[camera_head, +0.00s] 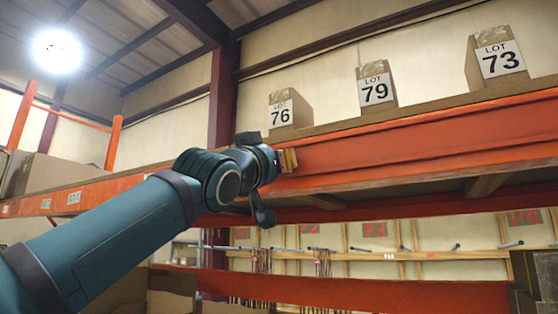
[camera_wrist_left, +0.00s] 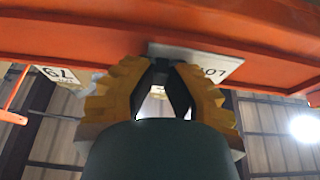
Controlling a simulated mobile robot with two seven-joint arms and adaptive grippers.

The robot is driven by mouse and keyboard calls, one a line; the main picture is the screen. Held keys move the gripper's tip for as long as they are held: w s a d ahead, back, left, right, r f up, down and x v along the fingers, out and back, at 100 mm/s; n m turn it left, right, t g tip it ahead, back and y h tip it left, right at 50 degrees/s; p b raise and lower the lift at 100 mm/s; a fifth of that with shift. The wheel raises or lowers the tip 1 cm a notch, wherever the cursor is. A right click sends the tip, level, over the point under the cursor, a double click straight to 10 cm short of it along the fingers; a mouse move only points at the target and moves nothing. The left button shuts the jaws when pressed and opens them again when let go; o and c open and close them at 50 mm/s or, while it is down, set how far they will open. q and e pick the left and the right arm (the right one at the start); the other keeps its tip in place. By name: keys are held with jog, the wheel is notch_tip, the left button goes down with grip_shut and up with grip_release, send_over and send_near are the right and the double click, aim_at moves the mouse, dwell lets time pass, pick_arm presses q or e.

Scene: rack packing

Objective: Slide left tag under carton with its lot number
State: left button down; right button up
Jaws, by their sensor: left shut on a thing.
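Three cartons stand on the upper shelf: the lot 76 carton (camera_head: 290,108), the lot 79 carton (camera_head: 375,88) and the lot 73 carton (camera_head: 497,58). My left gripper (camera_head: 288,160) is at the orange beam's front face, below the lot 76 carton. In the left wrist view its yellow fingers (camera_wrist_left: 160,72) are shut on a pale tag (camera_wrist_left: 212,70), which lies in front of the beam. Part of its "LOT" lettering shows; its number is hidden by a finger. The lot 79 label (camera_wrist_left: 58,74) shows upside down at left. The head view hides the tag.
The orange shelf beam (camera_head: 430,142) runs across under the cartons. Small white labels (camera_head: 74,197) sit on the beam further left. A lower bay with hanging hooks and red number signs (camera_head: 374,229) is behind. The beam right of my gripper is clear.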

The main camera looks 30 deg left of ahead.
pick_arm(q)
jog(key=shift+r, duration=0.1)
jog(key=c, duration=1.3)
grip_release()
jog(key=o, duration=0.3)
jog(key=shift+s, duration=0.1)
jog(key=v, duration=1.1)
jog(key=shift+s, duration=0.35)
jog(key=shift+f, duration=0.2)
